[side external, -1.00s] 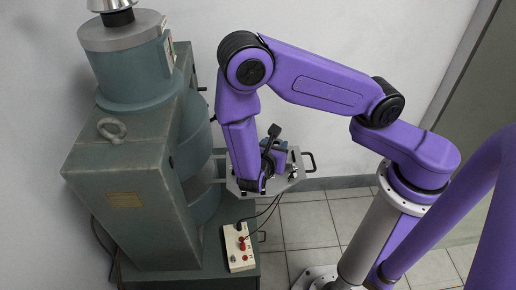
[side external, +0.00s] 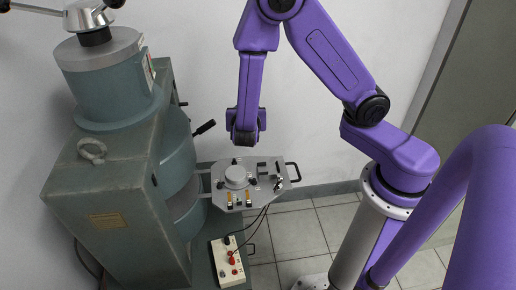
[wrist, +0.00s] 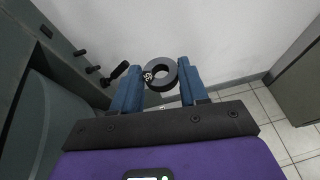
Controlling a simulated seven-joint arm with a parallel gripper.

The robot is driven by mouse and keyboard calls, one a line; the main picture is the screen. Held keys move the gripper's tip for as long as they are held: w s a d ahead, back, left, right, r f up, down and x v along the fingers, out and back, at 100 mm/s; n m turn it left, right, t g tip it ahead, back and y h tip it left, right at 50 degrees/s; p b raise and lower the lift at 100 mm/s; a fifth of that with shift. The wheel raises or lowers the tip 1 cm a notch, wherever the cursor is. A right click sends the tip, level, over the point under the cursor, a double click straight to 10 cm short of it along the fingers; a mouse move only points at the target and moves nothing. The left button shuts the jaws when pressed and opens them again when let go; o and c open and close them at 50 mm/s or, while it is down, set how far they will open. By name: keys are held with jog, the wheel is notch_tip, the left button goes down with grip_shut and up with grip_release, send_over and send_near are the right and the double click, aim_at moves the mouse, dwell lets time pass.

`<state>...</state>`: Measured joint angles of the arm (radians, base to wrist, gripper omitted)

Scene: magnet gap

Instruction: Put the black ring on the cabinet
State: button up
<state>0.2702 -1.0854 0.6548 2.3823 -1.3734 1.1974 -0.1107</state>
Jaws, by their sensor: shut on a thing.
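The black ring (wrist: 171,80) is held between the two blue fingers of my gripper (wrist: 157,84) in the wrist view, its hole facing the camera. In the side external view, my gripper (side external: 245,138) hangs pointing down, above and apart from the metal plate; the ring cannot be made out clearly there.
The large teal magnet (side external: 120,190) fills the left side. The metal plate (side external: 215,180) with a round disc and small fittings juts from its gap. A black-handled lever (side external: 204,128) sticks up near the plate. The control box (side external: 228,262) has cables. Tiled floor (side external: 300,235) is open.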

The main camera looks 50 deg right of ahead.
jog(key=shift+w+d+r, duration=0.2)
jog(key=shift+w+r, duration=0.1)
jog(key=shift+r, duration=0.05)
notch_tip(320, 180, up, 8)
jog(key=w+r+n+t+y, duration=0.1)
jog(key=w+n+t+y, duration=0.1)
jog(key=n+t+y, duration=0.3)
jog(key=s+a+f+m+g+h, duration=0.4)
jog(key=s+f+m+g+h, duration=0.2)
jog(key=s+f, duration=0.9)
jog(key=shift+s+a+f+m+g+h, duration=0.2)
jog(key=shift+f+m+g+h, duration=0.2)
jog(key=shift+f+m+g, duration=0.65)
jog(key=shift+w, duration=0.1)
